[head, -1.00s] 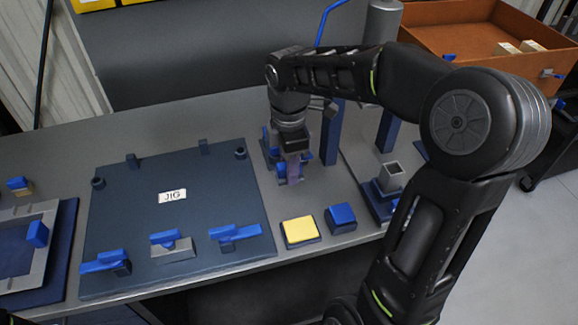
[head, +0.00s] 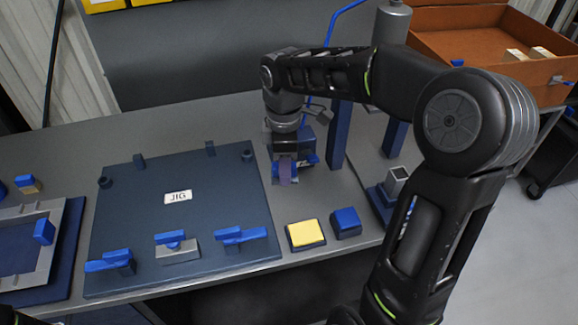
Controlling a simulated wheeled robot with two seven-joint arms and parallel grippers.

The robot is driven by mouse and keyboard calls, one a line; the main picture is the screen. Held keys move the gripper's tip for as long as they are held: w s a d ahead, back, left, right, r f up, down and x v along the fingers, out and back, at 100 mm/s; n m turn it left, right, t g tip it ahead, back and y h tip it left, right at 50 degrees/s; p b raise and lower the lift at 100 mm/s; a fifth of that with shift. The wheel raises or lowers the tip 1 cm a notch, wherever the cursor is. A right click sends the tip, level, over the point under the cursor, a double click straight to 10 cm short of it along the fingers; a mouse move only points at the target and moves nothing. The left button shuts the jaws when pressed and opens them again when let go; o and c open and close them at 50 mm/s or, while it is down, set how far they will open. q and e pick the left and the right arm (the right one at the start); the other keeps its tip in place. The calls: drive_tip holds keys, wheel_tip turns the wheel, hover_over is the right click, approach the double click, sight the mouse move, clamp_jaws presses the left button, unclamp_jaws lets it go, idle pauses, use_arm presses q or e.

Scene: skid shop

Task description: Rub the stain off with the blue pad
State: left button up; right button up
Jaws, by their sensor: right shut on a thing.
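My right gripper (head: 285,176) points down over the bench, to the right of the jig plate and behind the yellow pad. It is shut on a purplish piece (head: 286,170), which is small and partly covered by the fingers; I cannot tell exactly what it is. A blue block-shaped pad (head: 346,220) sits on a dark base near the bench's front edge, apart from the gripper. A yellow pad (head: 306,232) on a similar base is just left of it. I cannot make out a stain. My left gripper is not in view.
The dark JIG plate (head: 180,222) carries several blue clamps along its front and pegs at the back. A blue fixture (head: 308,150) stands right behind the gripper. A blue post (head: 339,135) rises to its right. An orange bin (head: 470,58) is at the back right.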

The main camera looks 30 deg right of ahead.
drive_tip(key=w+a+m, duration=0.8)
drive_tip(key=a+m, duration=0.2)
drive_tip(key=m, duration=0.1)
drive_tip(key=shift+w+a+f+m, duration=0.25)
drive_tip(key=shift+a+f+m, duration=0.05)
drive_tip(key=shift+a+m, duration=0.1)
